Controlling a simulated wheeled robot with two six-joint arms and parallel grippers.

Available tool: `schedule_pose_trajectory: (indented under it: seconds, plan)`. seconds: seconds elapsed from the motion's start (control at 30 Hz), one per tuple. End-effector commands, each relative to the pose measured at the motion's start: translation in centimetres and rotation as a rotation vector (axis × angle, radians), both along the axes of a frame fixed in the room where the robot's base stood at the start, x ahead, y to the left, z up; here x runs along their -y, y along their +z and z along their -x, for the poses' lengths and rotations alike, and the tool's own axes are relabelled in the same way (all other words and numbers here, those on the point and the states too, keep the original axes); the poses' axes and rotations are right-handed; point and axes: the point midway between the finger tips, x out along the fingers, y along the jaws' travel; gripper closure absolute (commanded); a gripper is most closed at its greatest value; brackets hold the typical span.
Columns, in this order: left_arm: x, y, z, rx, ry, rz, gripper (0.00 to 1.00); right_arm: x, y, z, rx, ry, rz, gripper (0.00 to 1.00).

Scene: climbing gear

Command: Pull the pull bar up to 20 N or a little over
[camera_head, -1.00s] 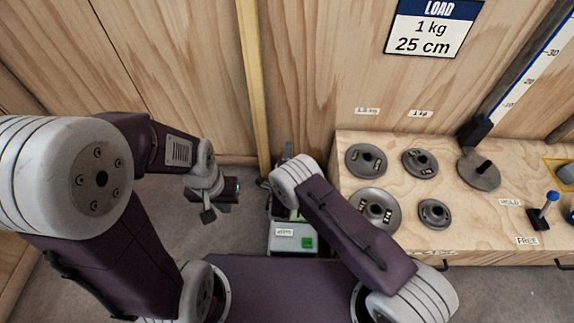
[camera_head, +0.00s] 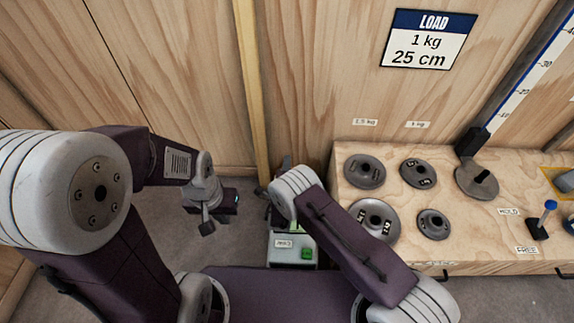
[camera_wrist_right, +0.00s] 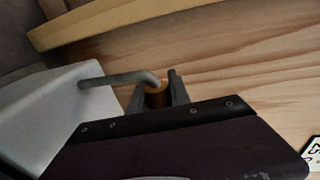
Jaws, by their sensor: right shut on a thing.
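In the right wrist view my right gripper (camera_wrist_right: 157,97) is shut on a copper-brown grip, which I take to be the pull bar (camera_wrist_right: 157,94). A bent grey rod (camera_wrist_right: 125,78) reaches it from a pale grey housing (camera_wrist_right: 50,115) at left. In the head view my right wrist hides this gripper and most of the bar. A grey-green box (camera_head: 283,255) with a green button and a small label stands just below that wrist. No force reading is legible. My left gripper (camera_head: 205,217) hangs away to the left over the floor, and its jaw opening is unclear.
A wooden bench (camera_head: 475,230) at right carries several round weights (camera_head: 365,171), a blue-knobbed lever (camera_head: 543,220) and a vertical scale (camera_head: 530,80). A LOAD sign (camera_head: 429,39) reads 1 kg, 25 cm. A wooden post (camera_head: 250,80) stands behind my right gripper.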

Motion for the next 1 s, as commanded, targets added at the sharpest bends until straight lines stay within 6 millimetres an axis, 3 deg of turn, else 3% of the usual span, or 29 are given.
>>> schedule_pose_trajectory:
  seconds: [1.0]
  plan:
    - [0.0,1.5,0.0,0.000,0.000,0.000,1.00,0.0,1.8,0.0,0.003,0.000,0.000,1.00]
